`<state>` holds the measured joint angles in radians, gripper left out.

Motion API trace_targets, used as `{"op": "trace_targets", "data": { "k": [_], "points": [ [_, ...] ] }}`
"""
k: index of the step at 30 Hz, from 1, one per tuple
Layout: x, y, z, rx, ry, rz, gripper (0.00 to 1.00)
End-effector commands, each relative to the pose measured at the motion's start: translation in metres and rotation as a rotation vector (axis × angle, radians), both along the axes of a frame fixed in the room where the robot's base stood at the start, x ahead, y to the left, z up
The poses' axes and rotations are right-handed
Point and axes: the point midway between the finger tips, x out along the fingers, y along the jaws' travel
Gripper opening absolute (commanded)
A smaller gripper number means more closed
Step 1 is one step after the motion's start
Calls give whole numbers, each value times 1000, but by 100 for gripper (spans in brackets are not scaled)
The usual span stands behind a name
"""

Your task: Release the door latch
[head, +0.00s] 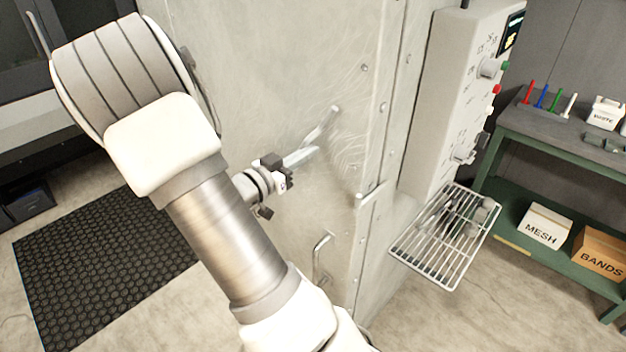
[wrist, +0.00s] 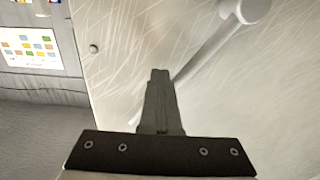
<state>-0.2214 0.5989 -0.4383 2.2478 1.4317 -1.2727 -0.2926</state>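The booth door is a large scratched grey metal panel (head: 270,80). A pale lever handle (head: 322,122) slants across it, its upper end at a round hub; I take it to be the latch. In the wrist view the lever (wrist: 208,48) runs down-left from its hub (wrist: 257,9) and passes behind my fingers. My gripper (head: 303,156) is at the lever's lower end, beside the door. In the wrist view the fingers of my gripper (wrist: 160,78) are together, with nothing seen between them. Whether they touch the lever I cannot tell.
A fixed bar handle (head: 321,255) is lower on the panel, and a small bracket (head: 370,193) is at its right edge. A control box (head: 455,95) and wire rack (head: 445,240) stand right. A green workbench (head: 550,140) is farther right. A black mat (head: 100,260) lies left.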

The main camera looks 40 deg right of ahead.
Motion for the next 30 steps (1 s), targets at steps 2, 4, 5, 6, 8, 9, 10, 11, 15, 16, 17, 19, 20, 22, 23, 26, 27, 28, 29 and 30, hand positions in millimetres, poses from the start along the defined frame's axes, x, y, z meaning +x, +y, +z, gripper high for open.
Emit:
{"op": "trace_targets", "data": {
  "k": [2, 4, 5, 6, 8, 9, 10, 11, 15, 16, 17, 19, 20, 22, 23, 26, 27, 28, 29, 30],
  "points": [
    [7, 1, 8, 0, -2, 3, 0],
    [12, 1, 11, 0, -2, 3, 0],
    [15, 1, 13, -1, -2, 3, 0],
    [18, 2, 15, -1, -1, 2, 0],
    [22, 2, 18, 0, -2, 2, 0],
    [25, 2, 20, 0, -2, 2, 0],
    [27, 2, 21, 0, -2, 2, 0],
    [29, 3, 23, 0, -1, 2, 0],
    [38, 3, 28, 0, -2, 2, 0],
    [39, 3, 29, 0, -1, 2, 0],
    [40, 3, 29, 0, -1, 2, 0],
    [39, 3, 27, 1, 0, 1, 0],
    [39, 3, 27, 1, 0, 2, 0],
    [39, 3, 27, 1, 0, 1, 0],
    [39, 3, 27, 1, 0, 1, 0],
    [39, 3, 27, 1, -1, 1, 0],
    [39, 3, 27, 1, -1, 1, 0],
    [39, 4, 27, 1, -1, 2, 0],
    [39, 4, 27, 1, -1, 2, 0],
    [38, 7, 27, 1, -1, 2, 0]
  ]
}}
